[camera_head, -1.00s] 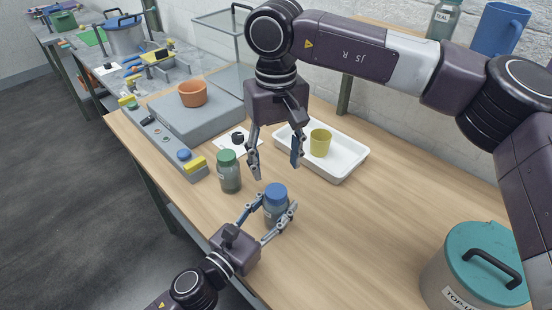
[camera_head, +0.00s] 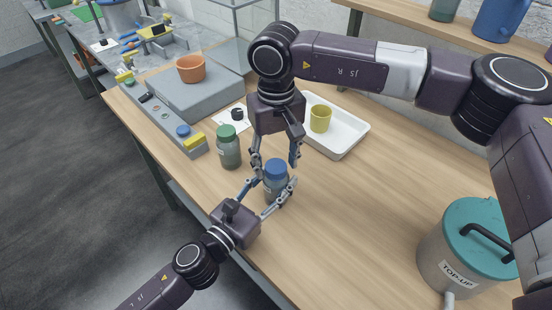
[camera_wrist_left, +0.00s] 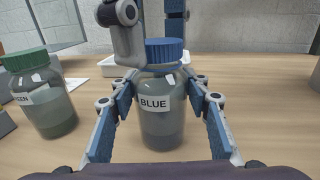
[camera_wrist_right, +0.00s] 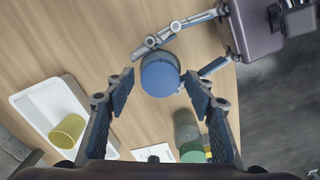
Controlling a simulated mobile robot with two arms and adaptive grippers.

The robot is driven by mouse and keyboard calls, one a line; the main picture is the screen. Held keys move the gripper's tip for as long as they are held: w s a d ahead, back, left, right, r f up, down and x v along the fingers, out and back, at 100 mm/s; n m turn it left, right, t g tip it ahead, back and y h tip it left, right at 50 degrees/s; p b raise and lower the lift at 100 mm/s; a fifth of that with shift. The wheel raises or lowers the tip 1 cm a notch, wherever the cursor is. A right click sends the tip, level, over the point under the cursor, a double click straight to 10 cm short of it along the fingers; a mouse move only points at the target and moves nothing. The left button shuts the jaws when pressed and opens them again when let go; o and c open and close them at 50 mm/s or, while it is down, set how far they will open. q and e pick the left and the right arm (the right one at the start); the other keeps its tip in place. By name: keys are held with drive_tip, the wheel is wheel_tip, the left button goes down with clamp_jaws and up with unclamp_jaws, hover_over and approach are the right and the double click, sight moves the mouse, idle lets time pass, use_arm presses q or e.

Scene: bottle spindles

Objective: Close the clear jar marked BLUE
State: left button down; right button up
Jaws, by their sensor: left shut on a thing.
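The clear jar marked BLUE (camera_wrist_left: 162,118) stands upright on the table with its blue lid (camera_wrist_left: 165,51) on top; I cannot tell how tight the lid is. My left gripper (camera_head: 272,190) is shut around the jar's body, below the lid. My right gripper (camera_head: 276,162) points down above the jar, open. In the right wrist view the blue lid (camera_wrist_right: 160,75) lies between its spread fingers, with space on both sides. A jar with a green lid (camera_head: 228,147) stands left of the BLUE jar, and its label is partly cut off in the left wrist view.
A white tray (camera_head: 345,150) with a yellow cup (camera_head: 320,118) lies behind the right gripper. A grey control panel (camera_head: 165,130) and a brown pot (camera_head: 190,69) are at the left. A teal-lidded TOP-UP container (camera_head: 445,262) stands at the right. The table between is clear.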

drive_tip(key=c, duration=1.1)
drive_tip(key=m, duration=0.8)
drive_tip(key=shift+m, duration=0.3)
drive_tip(key=m, duration=0.3)
drive_tip(key=shift+m, duration=0.4)
drive_tip(key=m, duration=0.3)
drive_tip(key=shift+m, duration=0.4)
drive_tip(key=m, duration=0.5)
drive_tip(key=shift+m, duration=0.3)
drive_tip(key=m, duration=0.5)
drive_tip(key=shift+m, duration=0.3)
drive_tip(key=m, duration=0.5)
drive_tip(key=shift+m, duration=0.3)
drive_tip(key=m, duration=0.5)
drive_tip(key=shift+m, duration=0.4)
drive_tip(key=m, duration=0.7)
drive_tip(key=o, duration=1.4)
drive_tip(key=shift+f, duration=0.1)
